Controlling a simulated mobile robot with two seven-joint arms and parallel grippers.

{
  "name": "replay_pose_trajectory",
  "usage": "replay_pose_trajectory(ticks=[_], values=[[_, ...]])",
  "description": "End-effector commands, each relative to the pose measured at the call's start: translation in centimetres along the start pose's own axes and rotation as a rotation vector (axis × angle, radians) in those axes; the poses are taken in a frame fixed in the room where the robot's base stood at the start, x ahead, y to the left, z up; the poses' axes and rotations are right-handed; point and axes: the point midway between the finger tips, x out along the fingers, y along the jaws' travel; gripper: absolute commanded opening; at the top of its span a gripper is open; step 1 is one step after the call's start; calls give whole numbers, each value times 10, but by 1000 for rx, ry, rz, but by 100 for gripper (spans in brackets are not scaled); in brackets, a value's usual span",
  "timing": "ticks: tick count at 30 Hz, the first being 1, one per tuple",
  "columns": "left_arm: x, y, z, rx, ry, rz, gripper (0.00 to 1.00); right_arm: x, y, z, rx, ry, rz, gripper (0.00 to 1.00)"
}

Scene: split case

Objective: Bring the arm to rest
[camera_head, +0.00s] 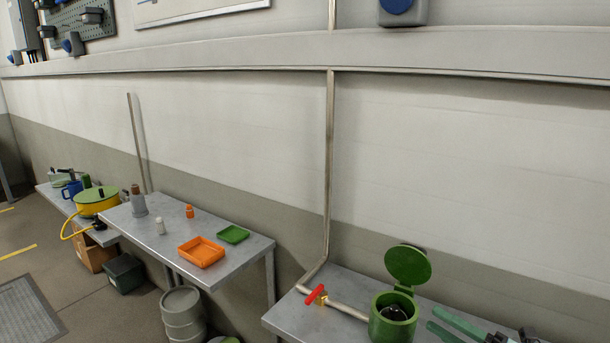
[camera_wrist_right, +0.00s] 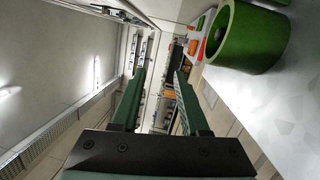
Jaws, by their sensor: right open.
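My right gripper (camera_head: 435,319) shows at the bottom right of the head view, its two green fingers spread apart with nothing between them. In the right wrist view the same gripper (camera_wrist_right: 160,76) is open and empty. It is just right of a round green container (camera_head: 390,326) with its round lid (camera_head: 408,265) raised. Something dark is inside the container. In the right wrist view the green container (camera_wrist_right: 248,40) is at the upper right, apart from the fingers. My left gripper is not in view.
The container stands on a grey table (camera_head: 285,318), near a pipe with a red valve handle (camera_head: 315,294). A second table (camera_head: 182,220) holds an orange tray (camera_head: 201,252), a green tray (camera_head: 233,234) and small bottles. A grey drum (camera_head: 183,315) stands below.

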Motion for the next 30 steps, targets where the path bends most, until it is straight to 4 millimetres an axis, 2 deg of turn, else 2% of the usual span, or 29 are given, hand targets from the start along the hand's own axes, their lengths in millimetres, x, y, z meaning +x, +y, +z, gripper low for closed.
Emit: replay_pose_trajectory(ticks=[1,4,8,11,16,18,22,25,30], values=[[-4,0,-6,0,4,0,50,1,-11,-13,107,-54,11,45],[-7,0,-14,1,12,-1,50,-2,-36,-32,330,-187,24,45],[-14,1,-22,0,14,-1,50,-19,-77,-66,670,-397,10,45],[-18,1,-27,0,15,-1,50,-40,-111,-99,934,-569,-25,45],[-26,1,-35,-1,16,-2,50,-87,-161,-179,1384,-870,-125,45],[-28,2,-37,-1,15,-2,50,-104,-173,-210,1526,-970,-169,45],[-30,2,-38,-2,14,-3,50,-124,-185,-251,1693,-1089,-228,45],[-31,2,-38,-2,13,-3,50,-130,-188,-266,1749,-1129,-251,45],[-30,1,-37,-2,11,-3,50,-131,-189,-268,1759,-1137,-257,45]])
